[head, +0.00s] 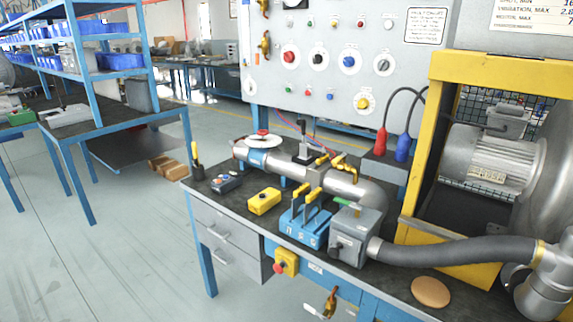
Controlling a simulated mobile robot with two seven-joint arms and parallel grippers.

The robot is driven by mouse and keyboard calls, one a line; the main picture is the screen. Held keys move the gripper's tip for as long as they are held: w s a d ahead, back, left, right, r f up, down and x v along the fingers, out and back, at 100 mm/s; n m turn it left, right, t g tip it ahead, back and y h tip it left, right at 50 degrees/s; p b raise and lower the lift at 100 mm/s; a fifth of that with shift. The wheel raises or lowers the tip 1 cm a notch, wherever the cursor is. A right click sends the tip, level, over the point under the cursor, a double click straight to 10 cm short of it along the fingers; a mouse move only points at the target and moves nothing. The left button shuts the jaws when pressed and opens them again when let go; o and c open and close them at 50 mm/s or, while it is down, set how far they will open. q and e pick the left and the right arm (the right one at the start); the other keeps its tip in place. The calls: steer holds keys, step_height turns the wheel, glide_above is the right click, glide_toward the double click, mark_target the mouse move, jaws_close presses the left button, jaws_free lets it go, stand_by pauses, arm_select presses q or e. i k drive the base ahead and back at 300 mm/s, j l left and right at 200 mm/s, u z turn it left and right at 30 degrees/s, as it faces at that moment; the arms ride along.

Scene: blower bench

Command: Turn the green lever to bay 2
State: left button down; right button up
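A small green handle (342,202), which looks like the green lever, lies on top of a grey box (349,222) on the bench. A ribbed grey hose (440,251) joins the box's right side. Bay markings and the lever's exact setting are too small to read. Just left of the grey box is a blue block (304,228) with yellow upright levers (311,192). Neither of my grippers shows in the head view.
A metal pipe (345,187) with yellow valve handles runs behind the levers. A yellow box (264,201) and a blue-grey control box (226,182) sit left. The yellow-framed blower (485,155) stands right. An orange disc (431,291) lies near the front edge.

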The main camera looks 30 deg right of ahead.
mark_target(339, 201)
steer(key=l+z, duration=0.15)
steer(key=z, duration=1.95)
steer(key=j+z, duration=0.8)
steer(key=k+j+z, duration=0.1)
steer(key=j+z, duration=0.2)
steer(key=j, duration=0.5)
steer(key=k+j, duration=0.1)
steer(key=j, duration=0.35)
steer(key=k+j, duration=0.1)
steer(key=j, duration=0.4)
